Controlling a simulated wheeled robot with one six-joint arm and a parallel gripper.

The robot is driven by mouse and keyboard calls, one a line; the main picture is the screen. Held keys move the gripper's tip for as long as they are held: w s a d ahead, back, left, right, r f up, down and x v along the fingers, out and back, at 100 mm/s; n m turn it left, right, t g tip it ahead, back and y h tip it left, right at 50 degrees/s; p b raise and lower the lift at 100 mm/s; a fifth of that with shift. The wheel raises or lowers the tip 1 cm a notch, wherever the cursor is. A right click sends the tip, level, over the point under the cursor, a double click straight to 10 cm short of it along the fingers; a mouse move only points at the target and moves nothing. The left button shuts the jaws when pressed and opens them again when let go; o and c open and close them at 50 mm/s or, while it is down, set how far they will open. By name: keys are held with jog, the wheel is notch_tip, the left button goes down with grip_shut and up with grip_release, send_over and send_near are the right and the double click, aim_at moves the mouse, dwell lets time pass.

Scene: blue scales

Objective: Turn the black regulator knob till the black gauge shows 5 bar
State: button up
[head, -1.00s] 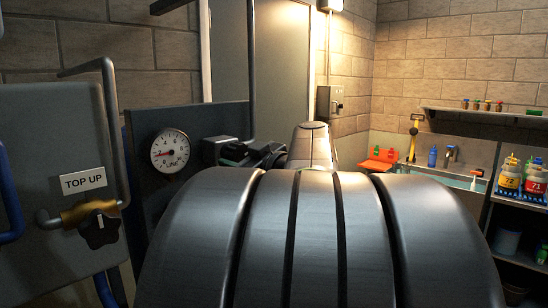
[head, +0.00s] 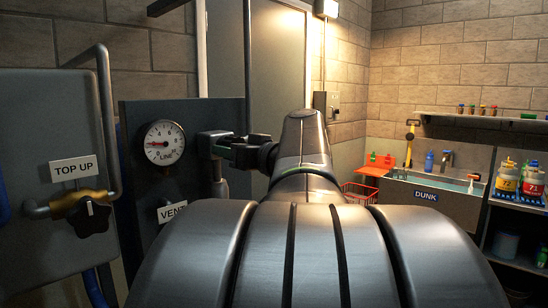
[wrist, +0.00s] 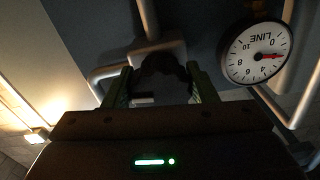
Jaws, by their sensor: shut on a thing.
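The black-rimmed gauge (head: 164,142), marked LINE, is on the dark panel left of my gripper. Its red needle points left, near 2. The gauge appears upside down in the wrist view (wrist: 256,53), again with the needle near 2. The black regulator knob (wrist: 160,70) sits between my fingers in the wrist view, in front of a grey pipe fitting. My gripper (wrist: 158,86) is shut on it, one finger on each side. In the head view my gripper (head: 226,148) reaches the fitting right of the gauge, and the knob is mostly hidden there.
A VENT sign (head: 171,212) is below the gauge. Grey pipes run beside the panel. A sink (head: 430,190) and bottles stand at far right.

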jog(key=shift+m, duration=0.5)
jog(key=o, duration=1)
jog(key=b+v, duration=0.3)
jog(key=v, duration=1.1)
jog(key=shift+a, duration=0.1)
